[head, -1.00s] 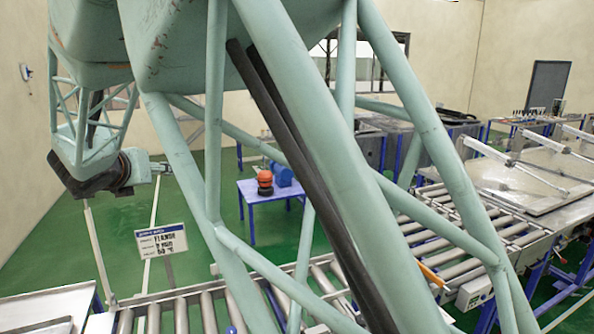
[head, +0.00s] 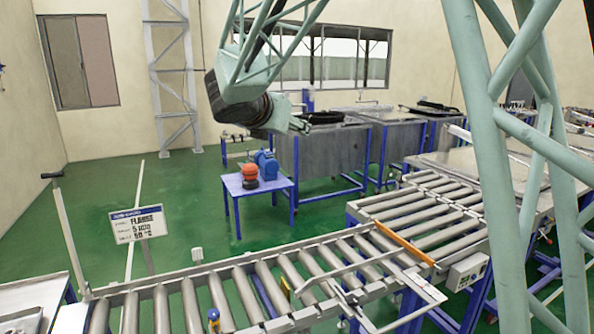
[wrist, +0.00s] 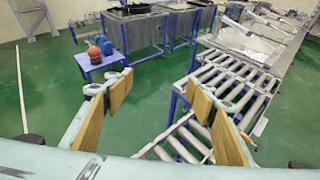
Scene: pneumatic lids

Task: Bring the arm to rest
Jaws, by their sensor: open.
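My gripper (head: 299,124) hangs in the air in the head view, at the end of my green lattice arm, left of the picture's right half and in front of the grey tanks. It points to the right. In the wrist view my gripper (wrist: 160,92) shows two fingers with tan pads spread wide apart. Nothing is between the pads; only green floor and rollers show beyond them. The gripper touches nothing that I can see.
A blue table (head: 232,190) holds an orange-and-black item (head: 249,176) and a blue motor (head: 267,164). Roller conveyors (head: 325,262) cross the front and right. Grey tanks (head: 330,155) stand behind. A sign (head: 138,223) stands at left. Green floor is free around the table.

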